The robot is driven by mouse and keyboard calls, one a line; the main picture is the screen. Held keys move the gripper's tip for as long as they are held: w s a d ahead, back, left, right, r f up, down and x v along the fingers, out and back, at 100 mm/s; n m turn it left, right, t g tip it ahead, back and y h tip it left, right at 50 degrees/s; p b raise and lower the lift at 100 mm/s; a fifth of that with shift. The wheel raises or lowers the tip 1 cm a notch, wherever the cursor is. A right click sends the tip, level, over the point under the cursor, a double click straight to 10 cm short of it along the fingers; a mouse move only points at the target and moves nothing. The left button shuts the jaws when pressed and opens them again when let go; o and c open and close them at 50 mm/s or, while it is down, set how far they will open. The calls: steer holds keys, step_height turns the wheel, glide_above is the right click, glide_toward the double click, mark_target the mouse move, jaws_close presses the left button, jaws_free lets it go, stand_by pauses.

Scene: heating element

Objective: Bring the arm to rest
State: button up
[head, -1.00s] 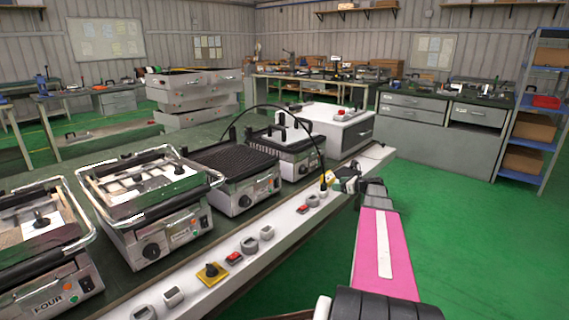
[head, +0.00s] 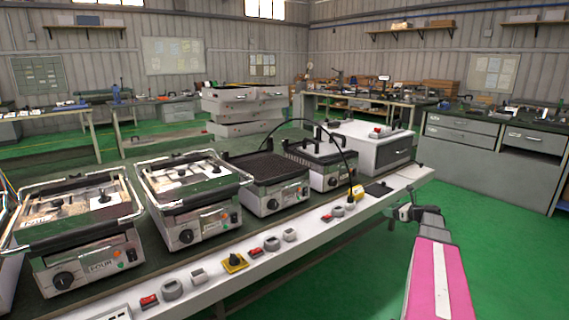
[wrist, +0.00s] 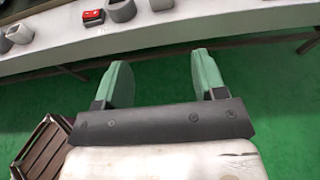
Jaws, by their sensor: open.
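My pink arm (head: 440,278) reaches in from the lower right of the head view. My gripper (head: 404,212) is at its far end, just off the front edge of the bench and to the right of the yellow plug on the black cable. In the wrist view my gripper (wrist: 160,70) shows two green fingers spread wide apart. Nothing is between them except green floor and the bench front beyond.
The workbench (head: 400,183) carries a row of grills, including one marked FOUR (head: 85,235). Knobs and red switches line its front strip. The yellow plug (head: 357,191) stands there. A slatted brown object (wrist: 42,148) shows lower left in the wrist view. Green floor (head: 505,250) is clear at right.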

steer(key=s+a+f+n+g+h, duration=0.1)
steer(key=s+a+f+n+g, duration=0.2)
steer(key=a, duration=0.4)
steer(key=s+a+f+n+g, duration=0.2)
steer(key=s+a+f+n, duration=0.1)
steer(key=s+a+n, duration=0.25)
steer(key=s+a+f+n+g+h, duration=0.1)
steer(key=s+a+f+n+g, duration=0.15)
steer(key=a+n, duration=0.35)
steer(key=s+a+f+n+g+h, duration=0.2)
steer(key=s+a+n+h, duration=0.1)
steer(key=s+a+n, duration=0.2)
steer(key=s+a+f+n+g+h, duration=0.2)
steer(key=s+a+n+h, duration=0.2)
steer(key=s+n, duration=0.5)
steer(key=s+a, duration=0.1)
steer(key=s, duration=0.1)
steer(key=shift+s, duration=0.35)
